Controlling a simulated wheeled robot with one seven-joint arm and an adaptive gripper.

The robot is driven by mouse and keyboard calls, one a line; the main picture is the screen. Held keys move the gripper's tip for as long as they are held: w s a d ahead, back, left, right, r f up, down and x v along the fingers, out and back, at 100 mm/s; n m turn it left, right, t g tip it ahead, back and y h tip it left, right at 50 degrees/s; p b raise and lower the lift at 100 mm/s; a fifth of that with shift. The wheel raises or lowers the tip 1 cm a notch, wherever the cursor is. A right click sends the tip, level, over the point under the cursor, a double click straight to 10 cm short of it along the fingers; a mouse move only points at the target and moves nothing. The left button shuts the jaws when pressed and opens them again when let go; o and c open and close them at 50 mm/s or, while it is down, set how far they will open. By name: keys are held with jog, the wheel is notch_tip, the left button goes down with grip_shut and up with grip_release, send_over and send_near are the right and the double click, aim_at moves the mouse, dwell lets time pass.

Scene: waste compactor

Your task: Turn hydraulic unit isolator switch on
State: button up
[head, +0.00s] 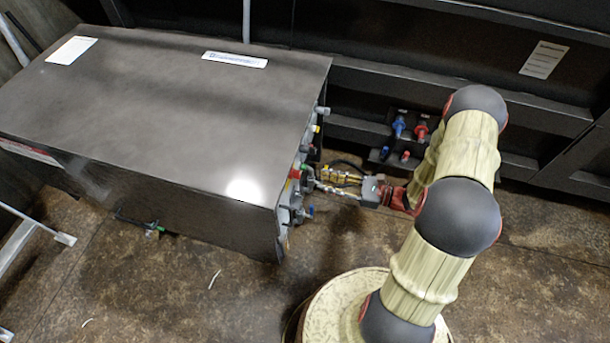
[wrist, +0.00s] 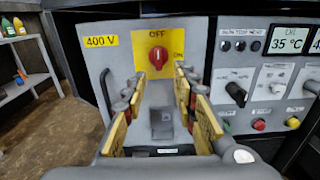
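The isolator switch is a red rotary knob (wrist: 158,57) on a yellow plate, with OFF above it and ON at its right. Its handle looks upright, toward OFF. A yellow 400 V label (wrist: 101,42) sits to its left on the grey panel. My gripper (wrist: 160,83) is open, with its two fingers spread either side of the space just below and in front of the knob. Nothing is between the fingers. In the head view, my gripper (head: 316,185) is at the right-hand end of the dark unit (head: 160,110); the knob's contact with the fingers cannot be told there.
To the right of the switch are a black selector (wrist: 236,93), push buttons (wrist: 259,125) and a temperature display (wrist: 290,40). A black handle (wrist: 105,92) is on the left. Blue and red couplings (head: 399,126) stand behind my arm. Brown floor lies in front of the unit.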

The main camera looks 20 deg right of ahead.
aim_at(295, 174)
jog(key=b+x, duration=0.2)
jog(key=x, duration=0.5)
jog(key=shift+w+a+r, duration=0.2)
jog(key=shift+a+r, duration=0.05)
jog(key=shift+a, duration=0.1)
jog(key=shift+c, duration=1.3)
jog(key=c, duration=0.4)
grip_shut()
